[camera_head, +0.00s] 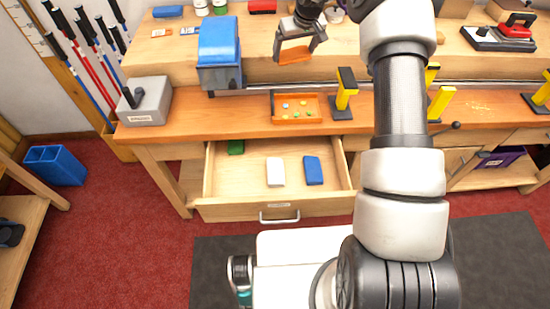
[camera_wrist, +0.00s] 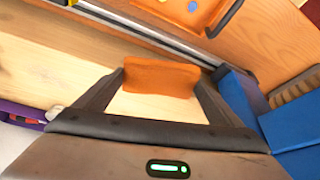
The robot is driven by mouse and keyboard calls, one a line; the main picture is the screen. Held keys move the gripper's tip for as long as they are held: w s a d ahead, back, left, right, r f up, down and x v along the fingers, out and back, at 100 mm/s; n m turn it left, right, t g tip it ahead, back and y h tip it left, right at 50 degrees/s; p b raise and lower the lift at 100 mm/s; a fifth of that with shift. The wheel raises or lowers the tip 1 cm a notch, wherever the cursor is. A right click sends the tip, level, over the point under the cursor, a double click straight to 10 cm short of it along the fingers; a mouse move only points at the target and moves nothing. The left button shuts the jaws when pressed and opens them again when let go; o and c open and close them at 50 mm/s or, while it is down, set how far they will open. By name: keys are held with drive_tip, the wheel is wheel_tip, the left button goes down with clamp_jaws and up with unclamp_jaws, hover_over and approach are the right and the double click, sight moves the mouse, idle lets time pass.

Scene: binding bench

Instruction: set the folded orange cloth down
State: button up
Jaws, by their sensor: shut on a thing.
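My gripper (camera_head: 298,53) is shut on the folded orange cloth (camera_head: 294,56), which sits between the fingertips. In the head view it hangs over the wooden bench top (camera_head: 350,73), behind the metal rail. The cloth also shows in the wrist view (camera_wrist: 160,77), held between both fingers with pale wood behind it. I cannot tell how high it is above the wood.
A blue machine (camera_head: 219,50) stands left of my gripper. An orange tray (camera_head: 297,107) with small coloured pieces lies in front, beside a yellow-and-black stand (camera_head: 345,90). An open drawer (camera_head: 276,209) below holds green, white and blue folded items.

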drive_tip(key=s+a+f+n+y+b, duration=0.1)
drive_tip(key=s+a+f+n, duration=0.15)
drive_tip(key=s, duration=0.45)
drive_tip(key=s+a+f+n+g+b, duration=0.1)
drive_tip(key=s+a+f+n, duration=0.15)
drive_tip(key=s, duration=0.45)
drive_tip(key=s+a+f+n+y+b, duration=0.1)
drive_tip(key=s+a+f, duration=0.1)
drive_tip(key=s+a, duration=0.35)
drive_tip(key=n+g+y+b, duration=0.1)
drive_tip(key=n+g+b, duration=0.2)
drive_tip(key=n+b, duration=0.65)
hover_over(237, 186)
drive_tip(key=d, duration=0.1)
drive_tip(key=shift+m, duration=0.35)
drive_tip(key=f, duration=2.1)
drive_tip(key=shift+w+d+f, duration=0.1)
drive_tip(key=shift+d, duration=0.1)
drive_tip(key=shift+f+b, duration=0.4)
drive_tip(key=shift+f, duration=1.5)
drive_tip(key=shift+f, duration=0.2)
drive_tip(key=o, duration=0.8)
drive_tip(key=shift+r, duration=0.1)
